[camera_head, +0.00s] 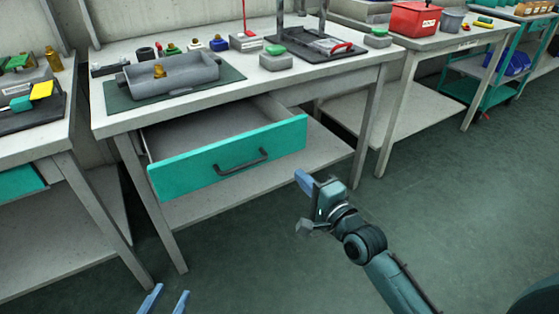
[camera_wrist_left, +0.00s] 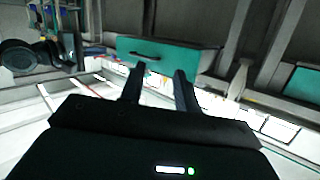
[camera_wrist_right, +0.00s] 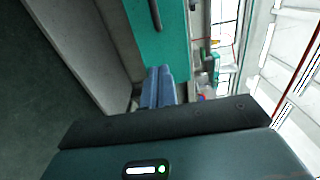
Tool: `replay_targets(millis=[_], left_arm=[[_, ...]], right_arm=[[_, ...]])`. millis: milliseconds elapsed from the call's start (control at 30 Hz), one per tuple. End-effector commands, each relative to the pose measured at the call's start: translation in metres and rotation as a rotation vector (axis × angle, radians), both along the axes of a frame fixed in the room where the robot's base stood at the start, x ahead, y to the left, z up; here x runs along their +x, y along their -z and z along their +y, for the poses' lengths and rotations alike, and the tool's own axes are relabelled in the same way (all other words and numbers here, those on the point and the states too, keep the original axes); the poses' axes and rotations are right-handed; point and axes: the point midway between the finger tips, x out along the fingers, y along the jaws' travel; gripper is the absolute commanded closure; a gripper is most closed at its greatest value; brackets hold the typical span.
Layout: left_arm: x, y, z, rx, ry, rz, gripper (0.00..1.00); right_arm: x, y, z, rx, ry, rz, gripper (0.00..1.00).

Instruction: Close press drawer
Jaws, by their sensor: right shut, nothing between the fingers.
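The press drawer (camera_head: 200,170) has a teal front and a dark bar handle (camera_head: 241,161). It stands pulled out below the middle bench, and the visible part of its inside looks empty. My right gripper (camera_head: 304,182) is shut and empty, just right of and in front of the drawer front's right end. In the right wrist view its closed fingers (camera_wrist_right: 158,85) point toward the teal front (camera_wrist_right: 167,40); contact cannot be told. My left gripper (camera_head: 165,300) is open and empty, low at the bottom left. The drawer front also shows beyond it in the left wrist view (camera_wrist_left: 180,57).
The middle bench (camera_head: 120,122) carries a grey tray (camera_head: 190,78) on a dark green mat and a press base (camera_head: 312,47). Its legs and lower shelf (camera_head: 250,190) stand around the drawer. Another bench (camera_head: 30,150) stands at left. The floor (camera_head: 240,265) in front is clear.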

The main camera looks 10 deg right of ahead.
Motion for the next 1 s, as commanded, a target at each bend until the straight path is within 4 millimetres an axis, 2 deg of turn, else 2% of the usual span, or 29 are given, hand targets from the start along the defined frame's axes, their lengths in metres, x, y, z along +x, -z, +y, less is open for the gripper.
replay_targets(millis=[100,300,500,700,1000], left_arm=[[0.002,0.004,-0.001,-0.001,0.006,-0.042,0.68],[0.004,0.003,-0.004,-0.007,0.016,-0.123,0.68],[0.004,0.001,-0.007,-0.011,0.031,-0.195,0.68],[0.004,-0.001,-0.009,-0.015,0.038,-0.224,0.68],[0.004,-0.002,-0.009,-0.016,0.038,-0.227,0.68]], right_arm=[[0.027,0.002,0.009,0.0,0.0,-0.004,1.0],[0.066,0.002,0.022,-0.001,-0.001,-0.003,1.0],[0.093,0.002,0.031,-0.003,-0.001,-0.001,1.0],[0.103,0.001,0.034,-0.004,-0.001,0.001,1.0],[0.103,0.001,0.034,-0.003,-0.001,0.001,1.0]])
